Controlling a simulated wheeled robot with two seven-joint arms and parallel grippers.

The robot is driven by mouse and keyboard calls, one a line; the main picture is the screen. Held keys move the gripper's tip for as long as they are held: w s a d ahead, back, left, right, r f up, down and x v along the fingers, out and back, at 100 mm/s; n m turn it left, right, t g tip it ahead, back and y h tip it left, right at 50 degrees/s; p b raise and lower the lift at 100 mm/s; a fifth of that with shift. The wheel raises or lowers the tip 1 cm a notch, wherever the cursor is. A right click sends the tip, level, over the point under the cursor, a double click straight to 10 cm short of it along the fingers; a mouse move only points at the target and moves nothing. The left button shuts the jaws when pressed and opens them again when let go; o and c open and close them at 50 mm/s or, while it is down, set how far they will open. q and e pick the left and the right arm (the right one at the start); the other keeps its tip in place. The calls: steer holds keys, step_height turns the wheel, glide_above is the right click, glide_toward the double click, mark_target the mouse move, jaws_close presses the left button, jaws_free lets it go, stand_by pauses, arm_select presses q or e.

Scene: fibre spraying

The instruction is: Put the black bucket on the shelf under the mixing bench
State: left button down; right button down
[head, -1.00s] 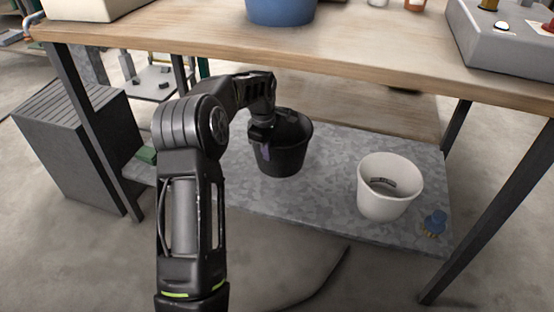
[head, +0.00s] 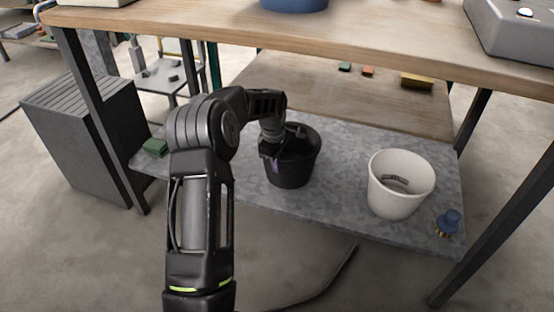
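The black bucket (head: 291,170) is upright under the bench, at the middle of the grey mottled shelf (head: 335,205). Its base looks at or very near the shelf surface; I cannot tell for sure that it touches. My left gripper (head: 272,152) is at the bucket's left rim and appears shut on it; the fingertips are partly hidden against the dark wall. A small purple patch shows beside the fingers. The mixing bench (head: 330,42) has a wooden top above the shelf. My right gripper is not in view.
A white bucket (head: 398,202) stands on the shelf to the right, with a blue-handled brush (head: 447,222) beside it. A green block (head: 155,147) lies at the shelf's left end. Dark bench legs (head: 485,220) flank the shelf. A grey ribbed box (head: 85,145) stands left.

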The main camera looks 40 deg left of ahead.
arm_select(q)
steer(key=shift+w+f, duration=0.15)
steer(key=shift+f, duration=0.2)
steer(key=c, duration=1.6)
jaws_free()
steer(key=shift+f, duration=0.1)
steer(key=shift+c, duration=0.2)
step_height(320, 180, up, 8)
steer(key=s+p, duration=0.1)
steer(key=p, duration=0.2)
steer(key=shift+f, duration=0.15)
steer(key=shift+s, duration=0.1)
